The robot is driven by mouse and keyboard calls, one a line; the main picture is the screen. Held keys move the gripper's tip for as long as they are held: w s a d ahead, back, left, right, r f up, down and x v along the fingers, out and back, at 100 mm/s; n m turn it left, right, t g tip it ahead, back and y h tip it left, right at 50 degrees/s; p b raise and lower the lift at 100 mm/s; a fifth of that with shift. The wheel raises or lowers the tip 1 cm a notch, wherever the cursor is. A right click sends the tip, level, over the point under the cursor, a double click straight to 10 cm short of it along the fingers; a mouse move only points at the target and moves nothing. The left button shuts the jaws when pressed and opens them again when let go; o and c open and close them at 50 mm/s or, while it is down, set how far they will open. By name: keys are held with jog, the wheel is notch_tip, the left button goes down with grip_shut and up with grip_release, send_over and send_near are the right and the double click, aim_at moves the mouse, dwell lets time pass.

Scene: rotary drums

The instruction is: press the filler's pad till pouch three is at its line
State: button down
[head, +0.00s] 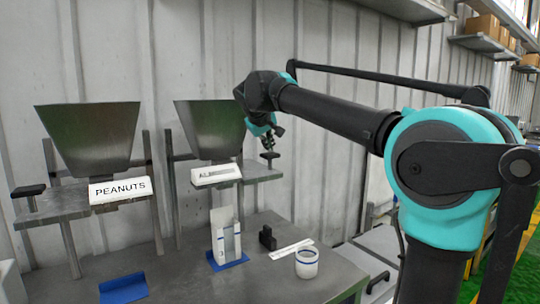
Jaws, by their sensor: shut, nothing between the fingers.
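The pouch (223,238) is a white upright packet with blue marks. It stands on a blue base (238,262) under the right-hand filler (212,128); its number and fill level are too small to read surely. That filler is a dark metal hopper with a white label whose word is unclear. Its small black pad (269,156) sits on the right end of the filler's shelf. My gripper (270,145) is shut and empty, pointing down just over this pad. I cannot tell whether its tips touch the pad.
A second filler (88,138) labelled PEANUTS stands at left, with its own black pad (28,190) and an empty blue base (124,288). A black block (267,238), a white strip (291,249) and a white cup (307,263) with a blue band stand right of the pouch.

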aim_at(269, 154)
jog(key=shift+f, duration=1.65)
dwell(1.7)
dwell(0.3)
jog(key=shift+r, duration=2.1)
jog(key=shift+r, duration=2.5)
